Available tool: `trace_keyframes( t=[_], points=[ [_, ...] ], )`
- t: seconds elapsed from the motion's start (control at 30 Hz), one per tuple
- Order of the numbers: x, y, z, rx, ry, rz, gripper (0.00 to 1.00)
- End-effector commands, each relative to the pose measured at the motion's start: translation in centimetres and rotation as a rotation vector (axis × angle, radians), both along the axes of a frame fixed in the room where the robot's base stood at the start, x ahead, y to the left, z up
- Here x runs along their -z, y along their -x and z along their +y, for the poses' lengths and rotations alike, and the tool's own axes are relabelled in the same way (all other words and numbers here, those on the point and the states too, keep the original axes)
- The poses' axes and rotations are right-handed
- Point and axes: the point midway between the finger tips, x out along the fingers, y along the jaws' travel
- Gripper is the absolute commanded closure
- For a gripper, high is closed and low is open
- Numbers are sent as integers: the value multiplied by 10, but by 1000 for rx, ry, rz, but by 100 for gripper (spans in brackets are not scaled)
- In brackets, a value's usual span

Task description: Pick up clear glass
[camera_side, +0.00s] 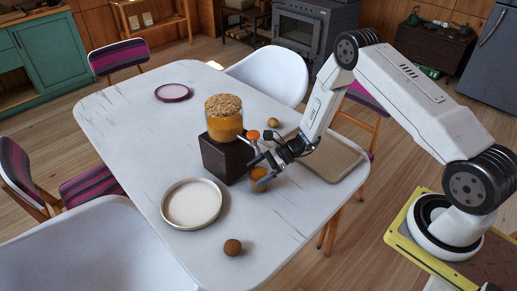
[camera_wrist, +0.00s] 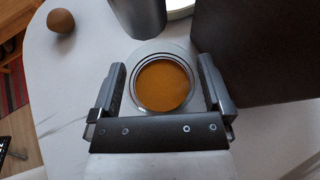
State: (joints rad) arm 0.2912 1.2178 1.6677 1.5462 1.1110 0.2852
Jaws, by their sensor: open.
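The clear glass (camera_side: 259,180) holds orange contents and stands on the white table beside a dark block. In the wrist view the glass (camera_wrist: 163,84) is seen from above, its round rim between my two fingers. In the wrist view my gripper (camera_wrist: 162,78) has a finger on each side of the glass, with small gaps. I cannot tell how far down the fingers reach.
The dark block (camera_side: 221,160) stands close by, bearing a large orange jar (camera_side: 224,125) with a grainy top. A cream plate (camera_side: 191,204), a brown ball (camera_side: 232,247) and a tan tray (camera_side: 328,160) lie around. A grey cylinder (camera_wrist: 142,16) is near the glass.

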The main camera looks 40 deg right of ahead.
Motion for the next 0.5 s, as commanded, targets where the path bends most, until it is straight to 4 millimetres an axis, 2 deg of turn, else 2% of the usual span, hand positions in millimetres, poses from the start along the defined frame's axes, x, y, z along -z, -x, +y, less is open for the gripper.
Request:
trace_keyframes(
  t=[0.2,0.37,0.5],
  points=[
    [0,0,0,0,0,0,0],
    [0,0,0,0,0,0,51],
    [0,0,0,0,0,0,95]
  ],
)
